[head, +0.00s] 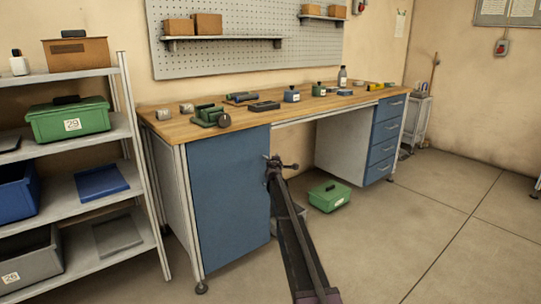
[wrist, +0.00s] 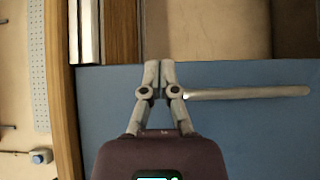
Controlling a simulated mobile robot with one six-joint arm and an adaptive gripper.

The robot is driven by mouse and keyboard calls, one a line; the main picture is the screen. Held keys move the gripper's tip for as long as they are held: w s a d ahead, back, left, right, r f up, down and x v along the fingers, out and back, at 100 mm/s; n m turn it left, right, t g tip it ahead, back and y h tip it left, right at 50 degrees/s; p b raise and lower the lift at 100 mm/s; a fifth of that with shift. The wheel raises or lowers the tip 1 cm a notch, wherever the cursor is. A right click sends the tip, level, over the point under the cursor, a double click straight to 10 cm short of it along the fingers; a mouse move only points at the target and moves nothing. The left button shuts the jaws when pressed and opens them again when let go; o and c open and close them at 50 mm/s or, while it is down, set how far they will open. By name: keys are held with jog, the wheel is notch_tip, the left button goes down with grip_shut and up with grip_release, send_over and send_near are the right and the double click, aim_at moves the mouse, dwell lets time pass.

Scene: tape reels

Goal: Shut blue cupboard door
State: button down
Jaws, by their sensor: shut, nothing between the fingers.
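The blue cupboard door (head: 229,195) is a flat panel at the left end of the workbench in the head view. It looks flush or nearly flush with the bench front; I cannot tell whether a small gap is left. In the wrist view the blue panel (wrist: 240,135) fills the lower part, with a pale bar handle (wrist: 250,92) on it. My gripper (wrist: 159,66) is shut and empty, its tips at the panel's edge beside one end of the handle. In the head view my gripper (head: 272,160) is at the door's right edge. I cannot tell whether it touches the door.
The wooden benchtop (head: 255,119) carries reels, tools and small bottles. A green box (head: 329,196) stands on the floor under the bench, right of my arm. A blue drawer unit (head: 383,145) is at the right end. Shelves (head: 90,185) stand close at left. Floor at right is clear.

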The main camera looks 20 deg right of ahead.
jog(key=s+d, duration=0.2)
jog(key=s, duration=0.4)
jog(key=shift+s+d, duration=0.25)
jog(key=shift+d, duration=0.1)
jog(key=shift+r, duration=0.1)
jog(key=s+a+f+m+g, duration=0.2)
jog(key=s+f+m+g, duration=0.15)
jog(key=s, duration=0.65)
jog(key=s+a+f+m+g+h, duration=0.1)
jog(key=s+a+f+m+g, duration=0.25)
jog(key=s, duration=0.65)
jog(key=s+f+m+g, duration=0.3)
jog(key=s+f+m, duration=0.15)
jog(key=s, duration=0.55)
jog(key=s+a+f+m+g+y+p, duration=0.1)
jog(key=s+a+f+g+y, duration=0.1)
jog(key=s+a, duration=0.5)
jog(key=s+a+f+m+g+y, duration=0.1)
jog(key=s+a+f+g+y, duration=0.15)
jog(key=s, duration=0.85)
jog(key=s+a+f+g+y+p, duration=0.1)
jog(key=s+a+g+y, duration=0.15)
jog(key=s+a, duration=0.5)
notch_tip(320, 180, up, 38)
jog(key=d+p, duration=0.2)
jog(key=p, duration=3.5)
jog(key=shift+s+p, duration=0.3)
jog(key=shift+s, duration=0.05)
